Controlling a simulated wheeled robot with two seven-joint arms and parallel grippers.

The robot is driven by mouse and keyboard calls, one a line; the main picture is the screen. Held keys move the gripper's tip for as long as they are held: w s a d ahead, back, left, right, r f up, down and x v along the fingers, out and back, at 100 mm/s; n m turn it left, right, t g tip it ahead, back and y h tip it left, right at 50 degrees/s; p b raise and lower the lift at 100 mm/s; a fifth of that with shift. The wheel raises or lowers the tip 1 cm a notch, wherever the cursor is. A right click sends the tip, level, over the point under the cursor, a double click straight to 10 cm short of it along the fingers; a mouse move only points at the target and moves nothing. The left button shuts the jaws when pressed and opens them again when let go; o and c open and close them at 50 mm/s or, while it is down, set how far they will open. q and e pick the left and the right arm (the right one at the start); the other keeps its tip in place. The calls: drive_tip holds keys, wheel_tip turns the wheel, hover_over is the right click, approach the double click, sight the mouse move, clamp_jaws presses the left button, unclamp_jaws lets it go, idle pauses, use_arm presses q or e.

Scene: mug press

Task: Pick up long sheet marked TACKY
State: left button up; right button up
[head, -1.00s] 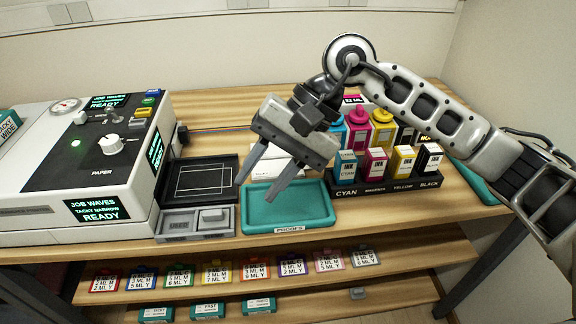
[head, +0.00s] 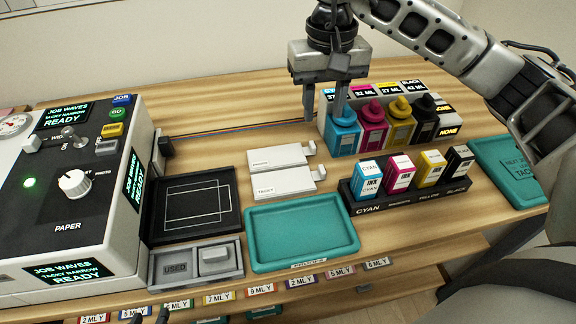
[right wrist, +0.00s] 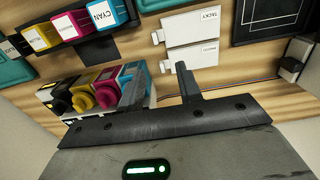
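A white sheet marked TACKY (head: 283,184) lies on the table just behind the teal tray, with a small white tab at its right end. It also shows in the right wrist view (right wrist: 192,30). A second white sheet (head: 277,159) of similar size lies just behind it; its label is too small to read. It is also in the right wrist view (right wrist: 193,57). My right gripper (head: 324,112) is open and empty, behind and right of the sheets, close to the cyan bottle. Its fingers (right wrist: 160,82) are apart in the right wrist view.
Ink bottles (head: 372,130) stand in a rack at the back right, with ink boxes (head: 398,175) on a black stand in front. The teal tray (head: 300,262) is at the front. A black framed plate (head: 160,240) and the printing machine (head: 75,190) are left.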

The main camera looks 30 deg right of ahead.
hover_over(322, 169)
drive_tip(key=f, duration=0.8)
drive_tip(key=shift+w+a+f, duration=0.15)
drive_tip(key=shift+a+f, duration=0.1)
drive_tip(key=shift+d+f+p, duration=0.15)
drive_tip(key=shift+f+p, duration=0.2)
drive_tip(key=shift+f, duration=1)
drive_tip(key=shift+d+f+p, duration=0.15)
drive_tip(key=shift+f+p, duration=0.2)
drive_tip(key=shift+f, duration=1)
clamp_jaws()
